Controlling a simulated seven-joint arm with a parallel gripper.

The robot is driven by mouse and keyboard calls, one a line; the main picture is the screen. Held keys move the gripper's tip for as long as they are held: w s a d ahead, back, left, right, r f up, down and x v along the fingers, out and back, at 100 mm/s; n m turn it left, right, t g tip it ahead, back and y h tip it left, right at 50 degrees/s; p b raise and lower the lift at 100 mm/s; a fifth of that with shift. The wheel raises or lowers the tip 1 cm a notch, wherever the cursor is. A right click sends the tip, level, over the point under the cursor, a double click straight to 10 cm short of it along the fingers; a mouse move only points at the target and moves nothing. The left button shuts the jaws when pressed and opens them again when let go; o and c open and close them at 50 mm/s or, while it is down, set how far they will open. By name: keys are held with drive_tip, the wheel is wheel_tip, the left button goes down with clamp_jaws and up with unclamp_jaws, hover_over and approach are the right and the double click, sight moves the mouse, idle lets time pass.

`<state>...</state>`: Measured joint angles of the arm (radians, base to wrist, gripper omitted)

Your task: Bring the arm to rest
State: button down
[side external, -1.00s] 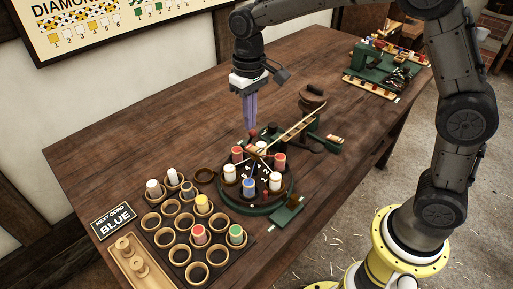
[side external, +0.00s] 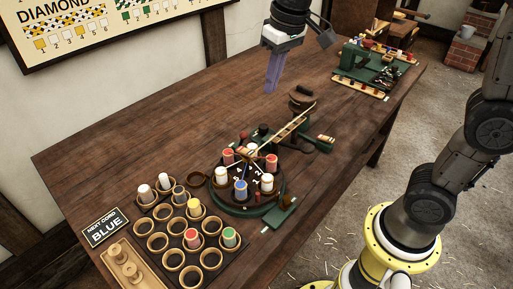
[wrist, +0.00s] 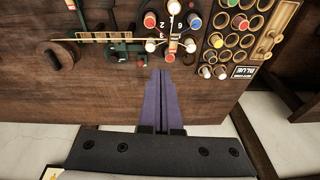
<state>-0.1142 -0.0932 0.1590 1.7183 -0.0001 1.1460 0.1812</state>
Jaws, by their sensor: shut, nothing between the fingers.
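My gripper (side external: 270,88) is high above the table, beyond the rope-making machine in the side view. Its purple fingers are shut with nothing between them; they also show shut in the wrist view (wrist: 162,72). The round green braiding stand (side external: 236,207) carries several red, white and blue bobbins around a dark numbered disc. My gripper is well clear of it.
A dark rack (side external: 160,243) of wooden cups holds several bobbins at the front left. A sign (side external: 106,227) reads "NEXT CORD BLUE". A second green machine (side external: 368,66) stands at the far right. The table's left back part (side external: 130,140) is bare.

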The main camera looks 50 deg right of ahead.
drive_tip(key=s+d+r+t, duration=0.2)
drive_tip(key=s+d+t, duration=0.15)
drive_tip(key=s, duration=0.95)
drive_tip(key=s+f, duration=0.6)
drive_tip(key=shift+s+d+f+n, duration=0.25)
drive_tip(key=shift+d+f+n, duration=0.05)
drive_tip(key=shift+f, duration=0.1)
